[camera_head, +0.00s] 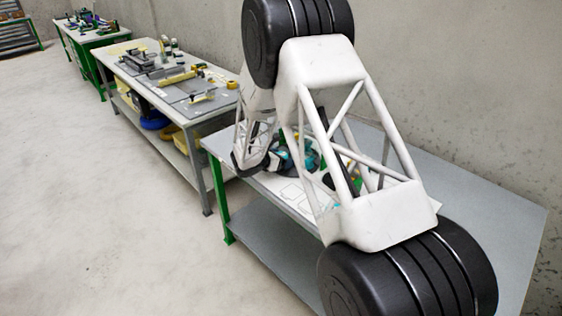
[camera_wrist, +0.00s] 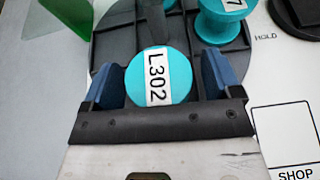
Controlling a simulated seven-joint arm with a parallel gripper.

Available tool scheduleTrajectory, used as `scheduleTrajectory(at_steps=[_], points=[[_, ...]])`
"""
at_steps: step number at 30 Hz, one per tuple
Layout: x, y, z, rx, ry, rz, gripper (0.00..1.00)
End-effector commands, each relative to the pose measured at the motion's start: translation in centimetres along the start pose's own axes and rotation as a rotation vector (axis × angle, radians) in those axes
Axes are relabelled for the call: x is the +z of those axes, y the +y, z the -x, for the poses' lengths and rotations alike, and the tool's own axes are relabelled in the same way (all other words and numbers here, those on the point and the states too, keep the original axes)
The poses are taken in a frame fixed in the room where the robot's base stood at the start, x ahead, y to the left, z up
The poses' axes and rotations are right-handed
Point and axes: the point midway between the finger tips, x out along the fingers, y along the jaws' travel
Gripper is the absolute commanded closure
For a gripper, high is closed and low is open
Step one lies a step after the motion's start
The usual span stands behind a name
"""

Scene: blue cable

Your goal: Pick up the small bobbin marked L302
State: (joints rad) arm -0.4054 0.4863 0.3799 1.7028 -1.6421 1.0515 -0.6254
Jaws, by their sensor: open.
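The small teal bobbin marked L302 (camera_wrist: 178,65) shows in the wrist view, its round labelled top facing the camera. It stands over a dark tray-like disc (camera_wrist: 112,38). My gripper (camera_wrist: 160,62) is open, with one blue finger on each side of the bobbin. The gaps between the fingers and the bobbin are narrow, and I cannot tell whether either finger touches it. The bobbin's lower part is hidden by its own top and the gripper body. In the head view my arm hides much of this spot, and the label cannot be read there.
A second teal bobbin (camera_wrist: 212,28) stands close by at the upper right, its label ending in 7. A black round object (camera_wrist: 298,14) is at the top right corner. A green piece (camera_wrist: 50,15) is at upper left. The white board has a box marked SHOP (camera_wrist: 285,135).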

Motion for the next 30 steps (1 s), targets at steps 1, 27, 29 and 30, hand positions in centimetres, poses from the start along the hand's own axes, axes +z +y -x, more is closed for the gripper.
scheduleTrajectory(at_steps=[1,27,29,30], points=[[-0.01,0.00,0.01,0.000,0.000,0.000,0.16],[0.07,0.00,0.06,0.000,0.000,0.000,0.65],[0.19,0.01,0.10,0.000,0.000,0.000,0.65],[0.30,0.01,0.15,0.000,0.000,0.000,0.65]])
